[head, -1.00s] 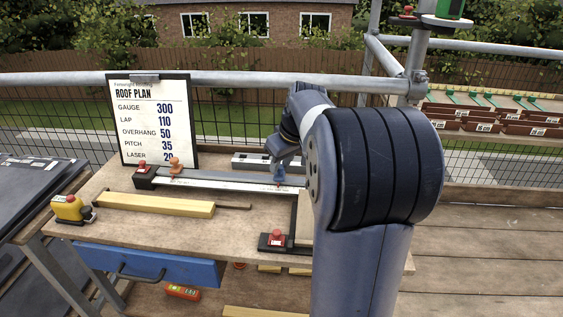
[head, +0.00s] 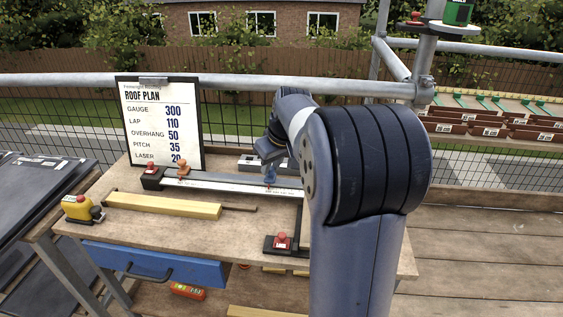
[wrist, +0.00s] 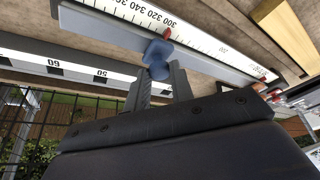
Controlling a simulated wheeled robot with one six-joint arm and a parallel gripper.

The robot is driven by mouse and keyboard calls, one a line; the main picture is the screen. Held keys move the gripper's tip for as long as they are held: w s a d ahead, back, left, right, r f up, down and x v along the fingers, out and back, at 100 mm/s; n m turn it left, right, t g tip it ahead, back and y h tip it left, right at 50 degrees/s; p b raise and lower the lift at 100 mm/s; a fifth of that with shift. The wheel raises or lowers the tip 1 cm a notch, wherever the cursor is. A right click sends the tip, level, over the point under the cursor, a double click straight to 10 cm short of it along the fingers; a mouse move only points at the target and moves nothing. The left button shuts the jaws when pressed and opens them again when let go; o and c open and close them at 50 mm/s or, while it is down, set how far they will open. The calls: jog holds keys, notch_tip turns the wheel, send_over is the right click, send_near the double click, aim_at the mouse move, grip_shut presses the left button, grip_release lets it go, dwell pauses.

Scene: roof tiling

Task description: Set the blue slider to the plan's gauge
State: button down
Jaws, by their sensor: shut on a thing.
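The blue slider (head: 270,175) sits on the metal rail with a white scale (head: 225,186) on the workbench. In the wrist view, my gripper (wrist: 158,74) is shut on the blue slider (wrist: 157,57), its two fingers at the slider's near end. A red pointer (wrist: 167,33) by the slider lies at or very near the 300 mark on the scale. The roof plan board (head: 160,125) stands behind the rail and reads gauge 300. In the head view, my arm hides the rail's right end and most of the gripper.
A timber batten (head: 163,206) lies in front. A black device with a red button (head: 282,241) is at the bench's front right. A yellow device (head: 78,208) is at the left edge. A metal railing runs behind.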

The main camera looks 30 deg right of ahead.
jog(key=shift+w+a, duration=0.1)
jog(key=c, duration=1.2)
grip_release()
jog(key=shift+a, duration=0.1)
jog(key=p+v, duration=0.2)
jog(key=v, duration=0.9)
jog(key=shift+f, duration=0.2)
jog(key=b+x, duration=0.2)
jog(key=x, duration=0.8)
jog(key=shift+w+f, duration=0.15)
jog(key=shift+f, duration=0.2)
jog(key=shift+d, duration=0.4)
jog(key=shift+s+d+r+b, duration=0.1)
jog(key=shift+s+d+b, duration=0.25)
jog(key=shift+s+d, duration=0.15)
